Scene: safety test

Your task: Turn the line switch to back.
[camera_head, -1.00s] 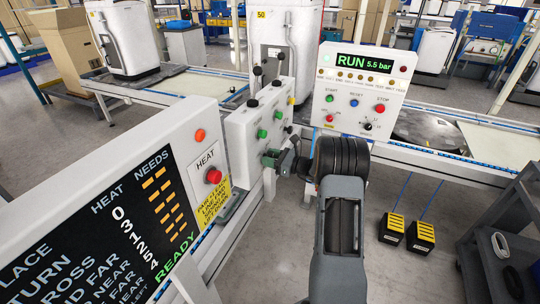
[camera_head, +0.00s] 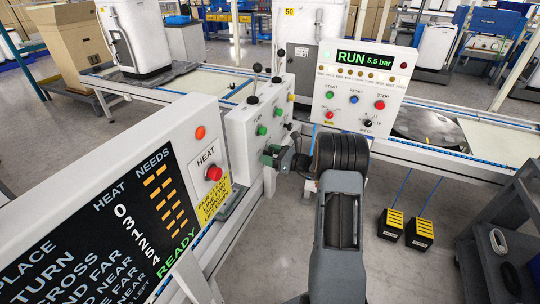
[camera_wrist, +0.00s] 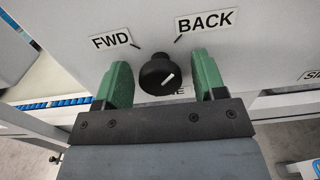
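The line switch is a round black knob (camera_wrist: 160,75) on a white panel in the wrist view. A white mark on its face slants up to the right, towards the side of the BACK label (camera_wrist: 206,23). The FWD label (camera_wrist: 111,41) is up to the left. My gripper (camera_wrist: 165,82) has its two green fingers on either side of the knob, with a small gap on each side, so it is open. The label below the knob is partly hidden by my gripper. In the head view my gripper (camera_head: 284,158) is at the white control box (camera_head: 250,130); the knob is hidden there.
A panel reading RUN 5.5 bar (camera_head: 363,62) stands just right of the box. A HEAT NEEDS board (camera_head: 105,225) is at the left front. Black and yellow pedals (camera_head: 404,226) stand on the floor at the right. A dark cart (camera_head: 500,240) is at the right edge.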

